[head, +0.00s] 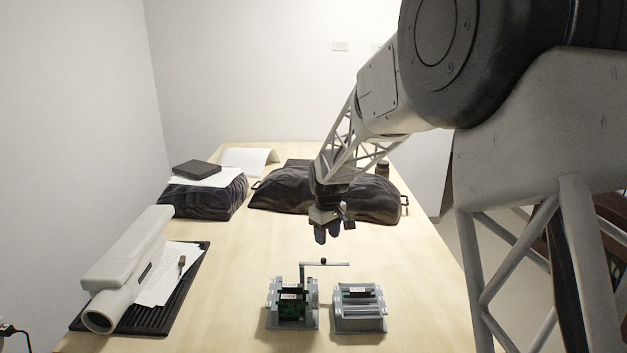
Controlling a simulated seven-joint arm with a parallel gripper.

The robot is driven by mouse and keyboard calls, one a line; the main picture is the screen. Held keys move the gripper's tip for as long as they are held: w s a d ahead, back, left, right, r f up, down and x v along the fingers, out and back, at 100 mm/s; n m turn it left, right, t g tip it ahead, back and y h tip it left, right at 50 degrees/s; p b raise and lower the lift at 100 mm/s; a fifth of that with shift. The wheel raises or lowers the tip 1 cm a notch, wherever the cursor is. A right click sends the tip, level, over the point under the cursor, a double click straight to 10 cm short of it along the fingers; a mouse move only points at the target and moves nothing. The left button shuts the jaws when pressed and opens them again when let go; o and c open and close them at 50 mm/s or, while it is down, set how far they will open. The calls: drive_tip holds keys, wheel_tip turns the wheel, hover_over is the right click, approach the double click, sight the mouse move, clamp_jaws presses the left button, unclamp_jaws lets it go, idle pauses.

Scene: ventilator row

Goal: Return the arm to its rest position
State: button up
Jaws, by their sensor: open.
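My gripper (328,233) hangs above the wooden table, pointing down, behind and above two grey racks. Its jaws are open, and nothing shows between them. My arm reaches in from the upper right. The left rack (305,315) holds a green board with a white label. The right rack (360,317) shows grey bars and a small label. A thin metal bracket with a dark knob (323,262) rises behind the left rack. The gripper appears clear of the racks.
Dark bags (275,190) lie across the back of the table (420,270). At left, a white cylindrical device (125,270) and papers (165,272) rest on a black ribbed mat (148,318). Open tabletop lies between mat and racks.

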drive_tip(key=s+d+r+m, duration=0.1)
drive_tip(key=s+d+r, duration=0.25)
drive_tip(key=s, duration=0.45)
drive_tip(key=s+d+r+m+t, duration=0.1)
drive_tip(key=s+d+r+m, duration=0.15)
drive_tip(key=s+r, duration=0.35)
drive_tip(key=s+d+r+m, duration=0.1)
drive_tip(key=s+d+r, duration=0.2)
drive_tip(key=s, duration=0.6)
drive_tip(key=s+d+m, duration=0.2)
drive_tip(key=s, duration=0.9)
drive_tip(key=s+d+f+m+t, duration=0.1)
drive_tip(key=s+d+m, duration=0.1)
drive_tip(key=s, duration=1)
drive_tip(key=shift+d+f+t, duration=0.3)
